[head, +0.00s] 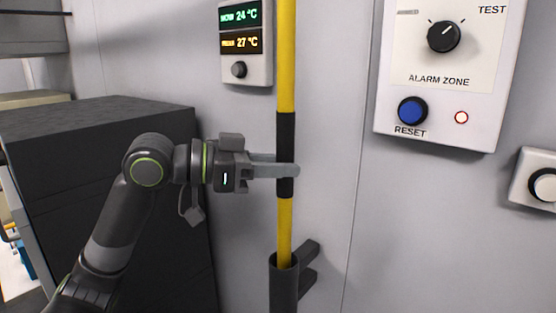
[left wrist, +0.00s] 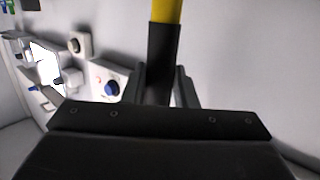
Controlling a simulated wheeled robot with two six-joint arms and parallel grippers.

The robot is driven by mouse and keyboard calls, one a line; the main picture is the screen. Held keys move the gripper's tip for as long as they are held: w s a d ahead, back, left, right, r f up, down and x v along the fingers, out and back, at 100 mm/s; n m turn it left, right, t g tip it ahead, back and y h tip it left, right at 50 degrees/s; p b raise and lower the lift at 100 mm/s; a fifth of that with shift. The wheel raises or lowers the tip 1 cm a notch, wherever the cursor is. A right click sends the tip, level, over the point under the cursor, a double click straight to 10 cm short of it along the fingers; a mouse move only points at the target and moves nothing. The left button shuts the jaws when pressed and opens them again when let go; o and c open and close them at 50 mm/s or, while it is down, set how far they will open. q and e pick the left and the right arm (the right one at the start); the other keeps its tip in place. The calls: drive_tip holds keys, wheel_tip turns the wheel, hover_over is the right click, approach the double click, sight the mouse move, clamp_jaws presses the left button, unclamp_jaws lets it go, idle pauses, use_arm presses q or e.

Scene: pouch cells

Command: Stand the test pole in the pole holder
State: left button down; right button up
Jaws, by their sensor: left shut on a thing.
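The test pole (head: 286,70) is yellow with a black grip band and stands upright in the head view. My left gripper (head: 288,171) is shut on the black band. The pole's lower end goes down into the mouth of the dark tubular pole holder (head: 283,290), which has a bracket on the wall side. The pole's bottom end is hidden inside the holder, so its depth cannot be told. In the left wrist view the pole's black band (left wrist: 162,62) is between the two fingers, with yellow above it. My right gripper is not in view.
A thermostat panel (head: 262,70) is on the wall behind the pole. An alarm panel (head: 437,105) with a knob and a blue reset button is at right, with a white knob box (head: 525,190) beyond it. A dark cabinet (head: 90,125) stands at left behind my arm.

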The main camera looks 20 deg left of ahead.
sight(278, 195)
use_arm(q)
drive_tip(key=shift+f+b, duration=1.3)
drive_tip(key=shift+f, duration=1.25)
drive_tip(key=c, duration=1.1)
unclamp_jaws()
